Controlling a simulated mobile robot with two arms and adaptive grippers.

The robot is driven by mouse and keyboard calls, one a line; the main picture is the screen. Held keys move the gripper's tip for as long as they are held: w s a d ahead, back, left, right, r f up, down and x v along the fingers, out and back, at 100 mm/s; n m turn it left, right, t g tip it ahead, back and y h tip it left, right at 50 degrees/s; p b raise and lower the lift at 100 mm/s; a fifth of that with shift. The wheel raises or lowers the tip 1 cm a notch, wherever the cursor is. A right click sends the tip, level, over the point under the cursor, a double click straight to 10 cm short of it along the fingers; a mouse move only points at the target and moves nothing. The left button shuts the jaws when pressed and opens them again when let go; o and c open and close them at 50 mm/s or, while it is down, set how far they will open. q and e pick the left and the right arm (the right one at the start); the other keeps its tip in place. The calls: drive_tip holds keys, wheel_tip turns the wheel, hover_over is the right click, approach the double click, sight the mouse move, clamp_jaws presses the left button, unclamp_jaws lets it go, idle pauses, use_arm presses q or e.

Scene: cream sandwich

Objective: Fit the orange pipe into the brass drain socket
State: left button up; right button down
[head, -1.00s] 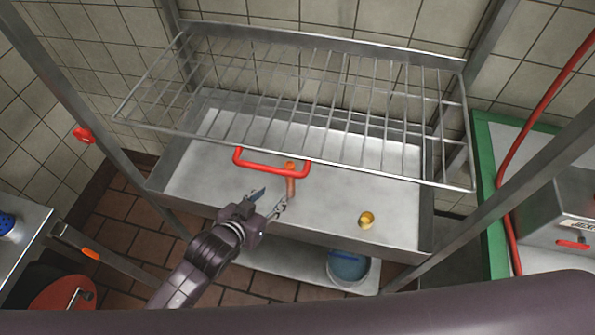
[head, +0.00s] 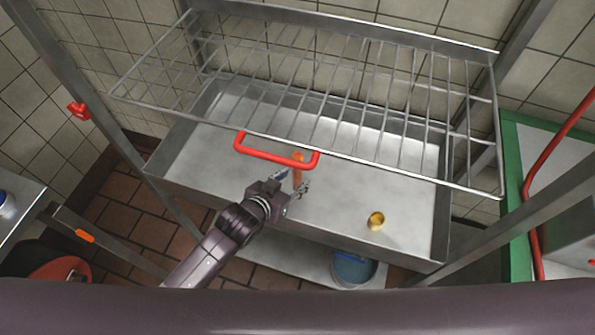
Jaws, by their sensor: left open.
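My right gripper is not in view.
The wire rack (head: 412,85) with its red handle (head: 275,157) overhangs the tray close above the pipe. Metal posts stand at both sides. A blue bucket (head: 353,268) is on the shelf below. The tray floor between pipe and socket is clear.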

use_arm(q)
drive_tip(key=shift+x, duration=1.45)
drive_tip(key=shift+r, duration=0.1)
clamp_jaws()
